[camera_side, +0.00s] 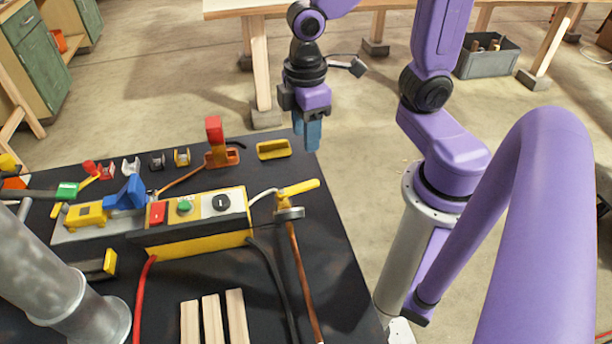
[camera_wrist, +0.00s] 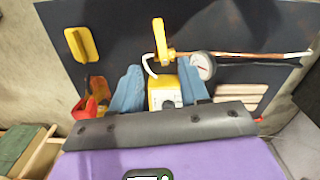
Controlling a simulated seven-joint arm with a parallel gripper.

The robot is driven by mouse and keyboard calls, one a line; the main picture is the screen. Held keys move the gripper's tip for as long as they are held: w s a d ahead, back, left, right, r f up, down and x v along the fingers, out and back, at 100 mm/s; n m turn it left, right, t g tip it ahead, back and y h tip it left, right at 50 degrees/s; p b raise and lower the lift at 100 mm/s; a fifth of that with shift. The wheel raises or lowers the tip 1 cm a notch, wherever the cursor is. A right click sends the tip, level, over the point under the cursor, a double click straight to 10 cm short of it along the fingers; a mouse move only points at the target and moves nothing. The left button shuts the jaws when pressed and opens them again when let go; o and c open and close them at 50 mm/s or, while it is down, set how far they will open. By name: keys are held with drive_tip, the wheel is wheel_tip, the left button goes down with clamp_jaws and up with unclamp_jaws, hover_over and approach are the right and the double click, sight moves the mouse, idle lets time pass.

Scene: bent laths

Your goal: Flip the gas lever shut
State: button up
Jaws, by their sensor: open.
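The gas lever (camera_side: 299,187) is a yellow handle at the right part of the black table, by the far end of a copper pipe (camera_side: 302,265). It also shows in the wrist view (camera_wrist: 159,36), where the handle appears crosswise to the pipe (camera_wrist: 258,55). A round gauge (camera_side: 290,213) sits beside it, also in the wrist view (camera_wrist: 204,66). My gripper (camera_side: 307,133) has blue fingers and hangs above the table's far right corner, apart from the lever. In the wrist view its fingers are spread (camera_wrist: 160,84), open and empty, with the lever beyond them.
A yellow control box (camera_side: 195,211) with buttons stands left of the lever. A red upright handle (camera_side: 214,132) and a yellow tray-like piece (camera_side: 273,149) are at the far edge. Wooden strips (camera_side: 214,318) lie near the front. A black hose (camera_side: 270,275) runs beside the pipe.

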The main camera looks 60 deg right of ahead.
sight(306, 185)
wheel_tip(306, 185, down, 13)
drive_tip(key=shift+r, duration=0.1)
idle(0.6)
drive_tip(key=shift+c, duration=0.3)
clamp_jaws()
